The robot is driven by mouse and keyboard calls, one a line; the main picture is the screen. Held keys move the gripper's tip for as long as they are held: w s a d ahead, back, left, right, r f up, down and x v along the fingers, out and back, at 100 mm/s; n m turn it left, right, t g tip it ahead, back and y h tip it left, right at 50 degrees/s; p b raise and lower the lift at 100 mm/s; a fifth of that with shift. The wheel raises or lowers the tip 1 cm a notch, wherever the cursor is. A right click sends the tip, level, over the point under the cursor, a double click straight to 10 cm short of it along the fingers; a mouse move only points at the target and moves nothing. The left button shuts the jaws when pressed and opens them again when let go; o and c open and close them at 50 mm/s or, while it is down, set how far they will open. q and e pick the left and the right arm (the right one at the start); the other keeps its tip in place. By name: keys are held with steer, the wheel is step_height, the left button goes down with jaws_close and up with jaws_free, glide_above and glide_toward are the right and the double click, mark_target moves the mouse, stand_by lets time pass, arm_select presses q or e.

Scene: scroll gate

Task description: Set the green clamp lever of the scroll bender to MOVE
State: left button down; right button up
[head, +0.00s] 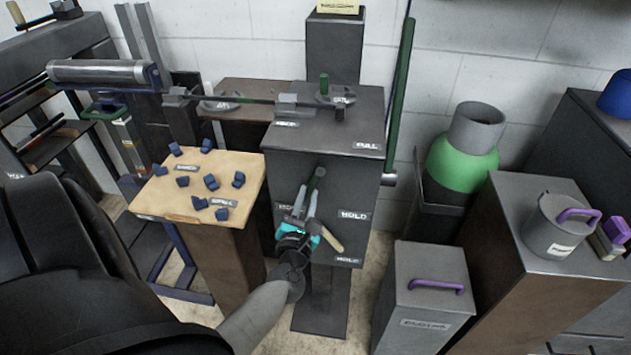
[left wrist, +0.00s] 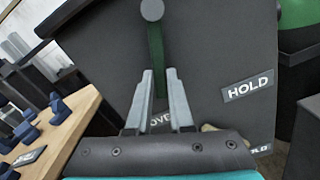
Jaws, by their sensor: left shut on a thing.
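The scroll bender (head: 305,158) is a dark grey cabinet with bending parts on its top. Its green clamp lever (head: 317,182) is on the front face and has a grey round end; it also shows in the left wrist view (left wrist: 155,48), running down between the fingers. My left gripper (head: 306,203) is shut on the green lever. A HOLD label (head: 353,215) is right of the lever. My right gripper is not in view.
A tan handle (head: 333,239) and a lower HOLD label (head: 347,259) are just below my gripper. A wooden-topped stand (head: 160,196) with several blue pieces is at the left. A grey bin with a purple handle (head: 437,286) and a green-and-grey vessel (head: 464,162) are at the right.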

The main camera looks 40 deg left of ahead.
arm_select(q)
steer(key=shift+s+a+r+m+p, duration=0.25)
steer(key=shift+a+m+p, duration=0.15)
steer(key=shift+m, duration=0.3)
steer(key=shift+s+a+r+m+p, duration=0.2)
steer(key=shift+a+m+p, duration=0.15)
steer(key=shift+m, duration=0.35)
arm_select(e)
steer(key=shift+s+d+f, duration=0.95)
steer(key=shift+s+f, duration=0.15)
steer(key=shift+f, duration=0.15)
arm_select(q)
steer(key=c, duration=0.8)
jaws_free()
steer(key=shift+d, duration=0.1)
steer(key=shift+s+d, duration=0.1)
steer(key=shift+s, duration=0.15)
steer(key=p+v, duration=0.1)
steer(key=v, duration=1.3)
steer(key=shift+s, duration=0.35)
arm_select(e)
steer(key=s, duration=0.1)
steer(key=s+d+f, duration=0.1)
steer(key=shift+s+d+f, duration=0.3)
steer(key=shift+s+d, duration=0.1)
arm_select(q)
steer(key=shift+d, duration=0.1)
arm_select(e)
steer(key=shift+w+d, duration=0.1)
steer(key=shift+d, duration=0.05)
